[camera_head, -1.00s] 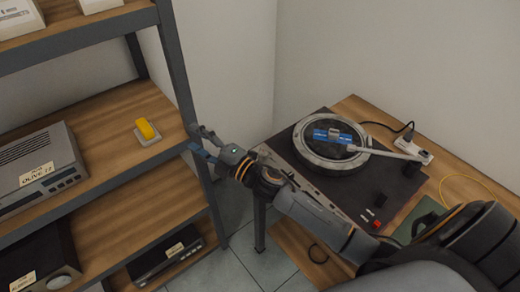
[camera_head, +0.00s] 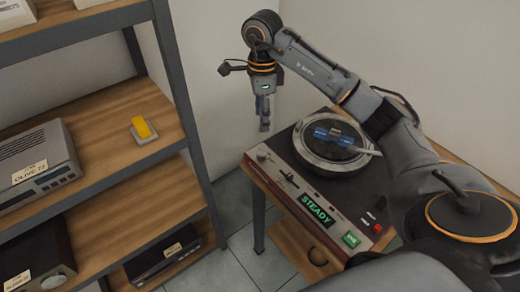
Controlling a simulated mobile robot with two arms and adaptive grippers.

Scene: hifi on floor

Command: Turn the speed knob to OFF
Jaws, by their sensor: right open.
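A lit green display (camera_head: 317,209) on the panel reads STEADY. My right gripper (camera_head: 264,127) points down, open and empty, above the turntable's left end near that knob, apparently apart from it. My left gripper is not in view.
A round platter (camera_head: 306,152) carries a blue device (camera_head: 335,137), with the tonearm beside it. A slider (camera_head: 287,177), green button (camera_head: 351,239) and red switches (camera_head: 375,217) are nearby. A shelf (camera_head: 95,225) with hi-fi units and a yellow switch (camera_head: 140,127) stands left.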

